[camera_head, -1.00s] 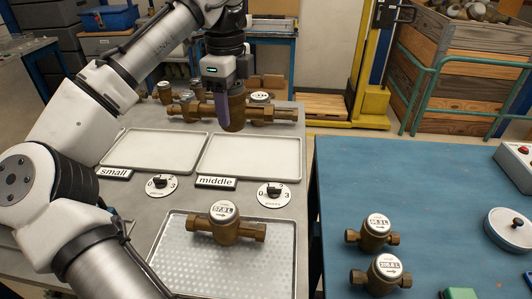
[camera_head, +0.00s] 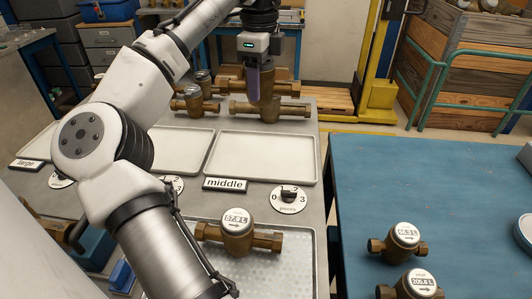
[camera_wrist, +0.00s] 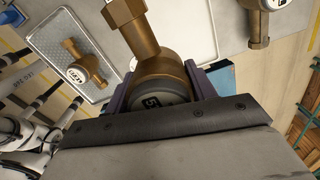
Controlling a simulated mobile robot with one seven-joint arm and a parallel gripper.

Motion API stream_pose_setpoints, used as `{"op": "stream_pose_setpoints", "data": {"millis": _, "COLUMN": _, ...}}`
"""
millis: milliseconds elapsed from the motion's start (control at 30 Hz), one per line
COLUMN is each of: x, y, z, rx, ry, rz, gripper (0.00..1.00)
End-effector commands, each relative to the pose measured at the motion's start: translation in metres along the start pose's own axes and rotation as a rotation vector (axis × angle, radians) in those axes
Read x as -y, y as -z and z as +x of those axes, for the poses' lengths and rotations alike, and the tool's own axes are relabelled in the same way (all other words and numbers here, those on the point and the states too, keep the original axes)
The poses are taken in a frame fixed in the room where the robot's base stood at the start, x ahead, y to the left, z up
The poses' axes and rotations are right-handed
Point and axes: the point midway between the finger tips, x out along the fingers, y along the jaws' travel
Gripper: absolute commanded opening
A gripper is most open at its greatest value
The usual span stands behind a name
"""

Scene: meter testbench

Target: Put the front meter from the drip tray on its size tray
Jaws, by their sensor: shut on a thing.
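My gripper (camera_head: 254,88) is shut on a large brass meter (camera_head: 266,92) at the back of the grey bench. In the wrist view the held meter (camera_wrist: 160,65) sits between the purple fingers, one pipe end pointing up; its dial is mostly hidden. The drip tray (camera_head: 305,262), with a dimpled floor, is at the front of the bench. A brass meter (camera_head: 237,222) reading 57.9 L stands on it, apart from my gripper. The middle tray (camera_head: 263,157) is bare behind its label (camera_head: 225,184). Another bare tray (camera_head: 182,149) is left of it, its label hidden by my arm.
A "large" label (camera_head: 28,164) is at the far left. Smaller brass meters (camera_head: 194,103) stand at the back beside the held one. A round dial plate (camera_head: 288,198) lies right of the middle label. The blue table (camera_head: 440,180) on the right holds two meters (camera_head: 400,240).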

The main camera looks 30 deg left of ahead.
Motion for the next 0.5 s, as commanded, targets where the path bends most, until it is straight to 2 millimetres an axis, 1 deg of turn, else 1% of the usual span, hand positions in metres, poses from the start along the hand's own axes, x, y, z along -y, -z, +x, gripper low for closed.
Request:
{"op": "stream_pose_setpoints", "data": {"millis": 33, "x": 0.0, "y": 0.0, "z": 0.012, "rx": -0.004, "ry": -0.001, "rz": 0.0, "gripper": 0.08}}
{"op": "stream_pose_setpoints", "data": {"millis": 200, "x": -0.001, "y": 0.0, "z": 0.053, "rx": -0.006, "ry": 0.0, "rz": 0.002, "gripper": 0.08}}
{"op": "stream_pose_setpoints", "data": {"millis": 400, "x": -0.001, "y": 0.001, "z": 0.101, "rx": -0.006, "ry": -0.001, "rz": 0.001, "gripper": 0.08}}
{"op": "stream_pose_setpoints", "data": {"millis": 500, "x": 0.0, "y": 0.0, "z": 0.121, "rx": -0.005, "ry": 0.0, "rz": 0.0, "gripper": 0.08}}
